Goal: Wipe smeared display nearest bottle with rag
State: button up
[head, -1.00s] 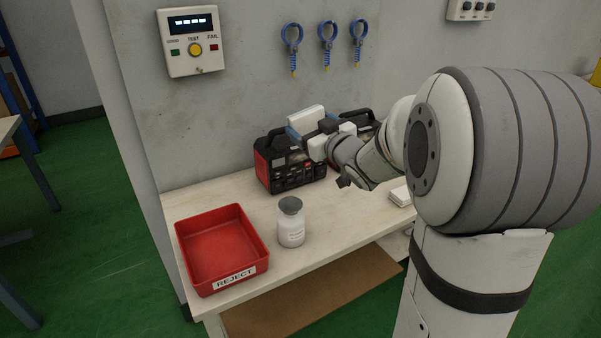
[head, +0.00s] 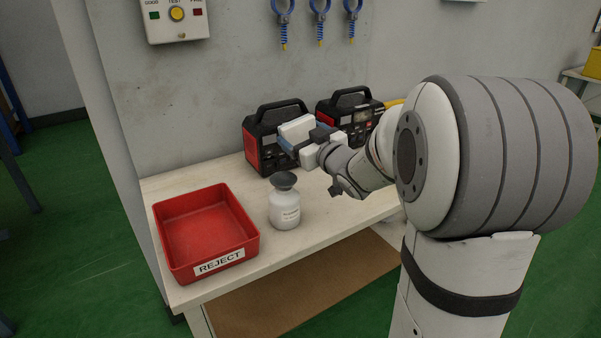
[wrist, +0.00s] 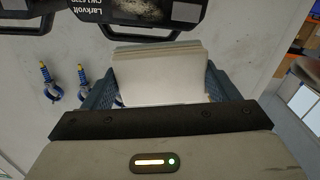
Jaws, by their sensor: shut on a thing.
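My gripper (head: 300,140) is shut on a folded white rag (head: 296,127), held between its blue fingers. The rag also shows in the wrist view (wrist: 165,80). In the head view it overlaps the right side of the left black-and-red power station (head: 251,152), hiding much of its front; I cannot tell if they touch. In the wrist view, upside down at the top, a display (wrist: 140,8) has a pale smear. The white bottle (head: 284,209) with a grey lid stands upright in front of the left station. A second power station (head: 349,108) stands to its right.
A red REJECT tray (head: 207,230) sits left of the bottle on the pale bench (head: 300,250). A wall test box (head: 177,22) and several blue hanging tools (head: 320,20) are above. The bench between bottle and stations looks clear.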

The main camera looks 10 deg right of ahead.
jog(key=w+a+f+b, duration=0.1)
jog(key=w+a+f, duration=0.1)
jog(key=w+f, duration=0.3)
jog(key=shift+w+f, duration=0.15)
jog(key=shift+w, duration=0.25)
dwell(0.3)
jog(key=shift+x, duration=1.05)
dwell(0.5)
jog(key=shift+d, duration=0.25)
jog(key=w+d+p, duration=0.1)
jog(key=w+d, duration=0.1)
jog(key=d, duration=0.4)
jog(key=shift+d, duration=0.4)
jog(key=shift+a, duration=0.1)
